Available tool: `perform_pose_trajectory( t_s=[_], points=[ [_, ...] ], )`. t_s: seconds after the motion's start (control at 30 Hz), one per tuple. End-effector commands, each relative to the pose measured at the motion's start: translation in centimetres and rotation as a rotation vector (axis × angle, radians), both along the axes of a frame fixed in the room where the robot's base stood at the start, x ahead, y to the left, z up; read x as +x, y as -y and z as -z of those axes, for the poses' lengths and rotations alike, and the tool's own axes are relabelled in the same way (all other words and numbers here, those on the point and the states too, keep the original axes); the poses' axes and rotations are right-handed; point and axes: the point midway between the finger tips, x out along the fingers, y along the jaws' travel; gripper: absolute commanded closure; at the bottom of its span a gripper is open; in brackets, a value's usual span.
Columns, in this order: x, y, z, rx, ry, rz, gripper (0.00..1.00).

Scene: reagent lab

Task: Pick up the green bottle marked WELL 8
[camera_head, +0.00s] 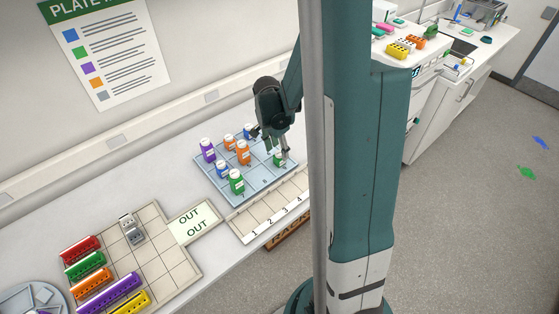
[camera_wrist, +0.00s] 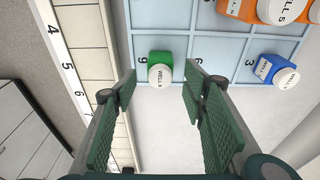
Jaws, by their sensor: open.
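A green bottle with a white cap (camera_wrist: 161,74) stands upright in a cell of the pale blue gridded tray (camera_wrist: 219,48). Its small lettering looks like WELL 8. My gripper (camera_wrist: 160,82) is open, with one finger on each side of the bottle in the wrist view and gaps between. In the head view my gripper (camera_head: 272,144) is over the right part of the tray, close to this green bottle (camera_head: 279,158). Another green bottle (camera_head: 236,182) stands near the tray's front edge.
Orange bottles (camera_head: 243,152), a purple bottle (camera_head: 208,150) and blue bottles (camera_head: 221,170) share the tray. A numbered strip (camera_head: 268,213) lies along the tray's front. An OUT card (camera_head: 194,222) and a rack with coloured blocks (camera_head: 168,262) lie to the left.

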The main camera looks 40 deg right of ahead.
Motion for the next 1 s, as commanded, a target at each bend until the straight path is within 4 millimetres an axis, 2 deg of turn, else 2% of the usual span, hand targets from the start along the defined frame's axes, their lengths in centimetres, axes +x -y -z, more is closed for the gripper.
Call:
perform_pose_trajectory(
  t_s=[0.5,1.0],
  points=[
    [0.0,0.6,3.9,0.0,0.0,0.0,0.57],
    [0.0,0.6,4.4,0.0,0.0,0.0,0.57]
  ],
)
